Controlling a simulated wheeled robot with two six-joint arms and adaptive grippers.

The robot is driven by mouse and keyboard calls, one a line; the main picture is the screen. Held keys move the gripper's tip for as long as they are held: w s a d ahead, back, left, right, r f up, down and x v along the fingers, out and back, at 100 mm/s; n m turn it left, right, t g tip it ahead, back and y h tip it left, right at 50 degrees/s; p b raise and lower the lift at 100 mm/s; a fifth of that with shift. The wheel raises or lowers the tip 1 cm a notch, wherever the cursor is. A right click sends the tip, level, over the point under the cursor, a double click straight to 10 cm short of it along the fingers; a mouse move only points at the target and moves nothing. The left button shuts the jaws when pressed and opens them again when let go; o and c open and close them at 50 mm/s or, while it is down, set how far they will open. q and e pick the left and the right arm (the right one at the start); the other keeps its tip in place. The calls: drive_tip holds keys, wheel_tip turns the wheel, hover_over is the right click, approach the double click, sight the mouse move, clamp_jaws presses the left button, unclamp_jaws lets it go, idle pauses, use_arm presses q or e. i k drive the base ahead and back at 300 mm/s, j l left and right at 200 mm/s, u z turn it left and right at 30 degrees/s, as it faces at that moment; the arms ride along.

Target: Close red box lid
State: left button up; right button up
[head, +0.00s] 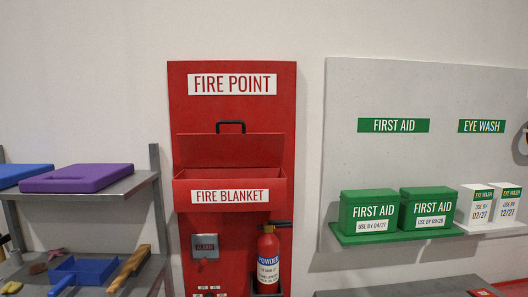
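The red box (231,199) labelled "FIRE BLANKET" is fixed to the red fire point board in the middle of the head view. Its lid (195,149) is open, raised at the back against the board, with a black handle (230,123) along its top edge. The inside shows as a dark red opening, and I see nothing in it from this angle. Neither of my grippers is in view.
A fire extinguisher (269,260) and a grey alarm box (205,247) are below the box. A shelf with a purple case (77,178) stands left. Green first aid boxes (367,212) sit on a ledge right. The space before the box looks clear.

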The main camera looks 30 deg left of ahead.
sight(217, 150)
drive_tip(key=u, duration=1.1)
drive_tip(key=l, duration=0.4)
drive_tip(key=k, duration=0.05)
